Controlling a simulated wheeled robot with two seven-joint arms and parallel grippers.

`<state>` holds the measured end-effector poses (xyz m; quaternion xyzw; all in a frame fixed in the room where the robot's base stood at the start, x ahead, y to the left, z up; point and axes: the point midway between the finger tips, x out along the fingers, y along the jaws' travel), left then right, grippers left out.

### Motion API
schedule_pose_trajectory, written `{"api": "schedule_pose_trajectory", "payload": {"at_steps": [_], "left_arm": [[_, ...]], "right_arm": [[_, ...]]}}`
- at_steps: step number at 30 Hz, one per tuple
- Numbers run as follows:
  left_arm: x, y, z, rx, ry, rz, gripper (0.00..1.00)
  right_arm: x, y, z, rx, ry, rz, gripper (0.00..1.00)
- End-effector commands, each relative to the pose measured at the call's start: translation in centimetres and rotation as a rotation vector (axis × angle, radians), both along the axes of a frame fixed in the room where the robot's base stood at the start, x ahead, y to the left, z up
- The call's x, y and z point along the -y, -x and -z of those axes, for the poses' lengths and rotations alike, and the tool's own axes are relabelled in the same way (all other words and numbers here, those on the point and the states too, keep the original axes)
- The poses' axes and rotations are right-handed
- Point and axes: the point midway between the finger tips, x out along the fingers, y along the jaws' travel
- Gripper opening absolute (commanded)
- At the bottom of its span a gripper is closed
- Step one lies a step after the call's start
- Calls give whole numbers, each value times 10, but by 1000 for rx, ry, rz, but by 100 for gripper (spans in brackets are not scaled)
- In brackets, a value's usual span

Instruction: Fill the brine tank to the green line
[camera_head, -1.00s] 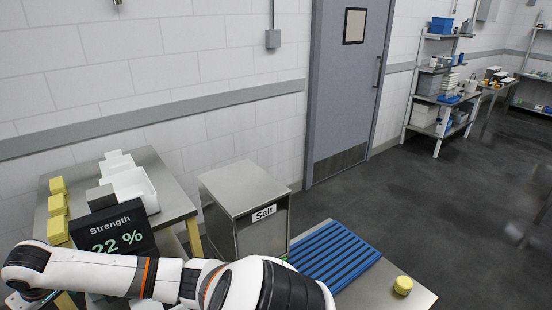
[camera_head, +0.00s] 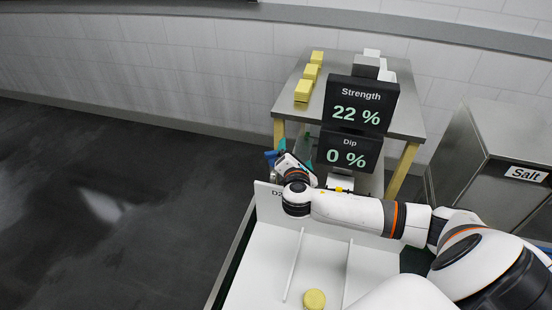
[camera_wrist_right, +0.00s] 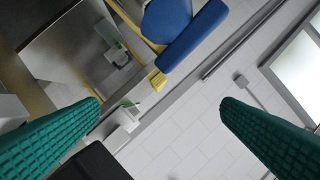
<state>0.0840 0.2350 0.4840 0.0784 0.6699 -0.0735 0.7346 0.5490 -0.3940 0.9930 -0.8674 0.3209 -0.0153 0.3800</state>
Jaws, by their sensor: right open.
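My right gripper (camera_head: 279,150) is left of the two display screens, with its arm crossing in from the right. Its teal fingers are spread wide in the right wrist view (camera_wrist_right: 160,106), with nothing held between them. A blue rounded part (camera_wrist_right: 190,38) lies beyond the fingers in that view; a bit of blue (camera_head: 271,158) also shows beside the gripper. The upper screen (camera_head: 357,106) reads Strength 22 %, the lower one (camera_head: 347,152) Dip 0 %. I cannot make out the brine tank or its green line for certain; the arm covers part of that area. My left gripper is out of view.
A steel table (camera_head: 408,118) behind the screens carries yellow blocks (camera_head: 303,90). A steel Salt bin (camera_head: 470,160) stands right. A white surface (camera_head: 262,265) with a yellow round (camera_head: 314,299) is in front. Dark floor at left is clear.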

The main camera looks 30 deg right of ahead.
Motion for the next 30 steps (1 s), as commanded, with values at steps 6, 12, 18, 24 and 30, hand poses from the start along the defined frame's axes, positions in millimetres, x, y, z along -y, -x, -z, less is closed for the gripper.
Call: {"api": "schedule_pose_trajectory", "payload": {"at_steps": [6, 12, 18, 24, 30], "left_arm": [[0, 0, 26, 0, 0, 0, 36], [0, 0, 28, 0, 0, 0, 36], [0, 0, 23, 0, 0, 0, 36], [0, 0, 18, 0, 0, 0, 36], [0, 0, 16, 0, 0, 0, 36]], "right_arm": [[-38, 21, 24, -133, 579, -279, 87], [-52, 26, 26, -163, 771, -352, 87], [-43, -1, 23, -163, 772, -350, 87], [-29, -40, 24, -163, 770, -349, 87], [-18, -70, 25, -164, 768, -350, 87]]}}
